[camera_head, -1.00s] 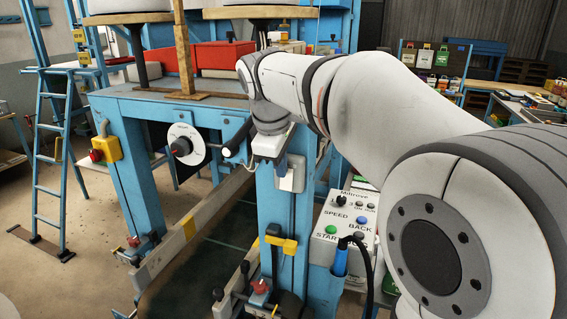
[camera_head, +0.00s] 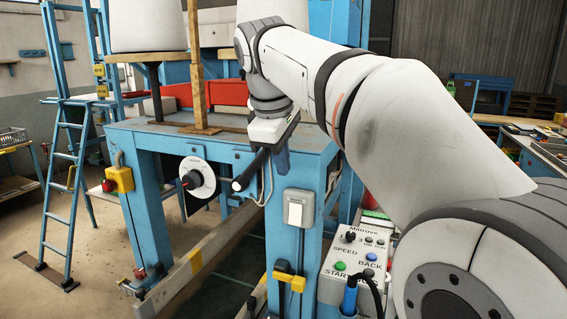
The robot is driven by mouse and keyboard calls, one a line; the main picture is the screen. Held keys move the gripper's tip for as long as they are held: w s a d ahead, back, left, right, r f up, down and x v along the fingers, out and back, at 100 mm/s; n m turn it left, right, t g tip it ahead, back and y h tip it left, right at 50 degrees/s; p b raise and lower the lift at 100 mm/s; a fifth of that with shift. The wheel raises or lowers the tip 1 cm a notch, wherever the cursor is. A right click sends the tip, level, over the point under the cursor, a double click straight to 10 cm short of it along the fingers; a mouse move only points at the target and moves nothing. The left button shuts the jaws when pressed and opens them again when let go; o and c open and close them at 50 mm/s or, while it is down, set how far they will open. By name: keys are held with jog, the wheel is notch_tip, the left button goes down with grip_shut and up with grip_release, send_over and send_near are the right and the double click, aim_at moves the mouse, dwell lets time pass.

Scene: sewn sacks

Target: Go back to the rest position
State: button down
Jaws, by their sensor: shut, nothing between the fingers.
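My arm reaches in from the right in the head view and bends down at the wrist, in front of the blue machine frame (camera_head: 229,152). My gripper (camera_head: 282,164) hangs below the white wrist block, pointing down near the frame's front right corner. It is shut and seen small, with no sack in it. Its fingertips are hard to make out against the blue frame. A black handle (camera_head: 250,170) shows just left of it; I cannot tell whether they touch.
A blue ladder (camera_head: 62,195) is at the left. Open floor lies between ladder and frame.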

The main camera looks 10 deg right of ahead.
jog(key=s+d+f+m, duration=0.2)
jog(key=s+f+m, duration=0.1)
jog(key=s+f, duration=0.3)
jog(key=s+d+f+m+y, duration=0.1)
jog(key=s+f+m, duration=0.3)
jog(key=f, duration=0.7)
jog(key=s+d+f+m+y, duration=0.1)
jog(key=s+d+f+m, duration=0.2)
jog(key=s+f, duration=0.6)
jog(key=shift+m, duration=0.7)
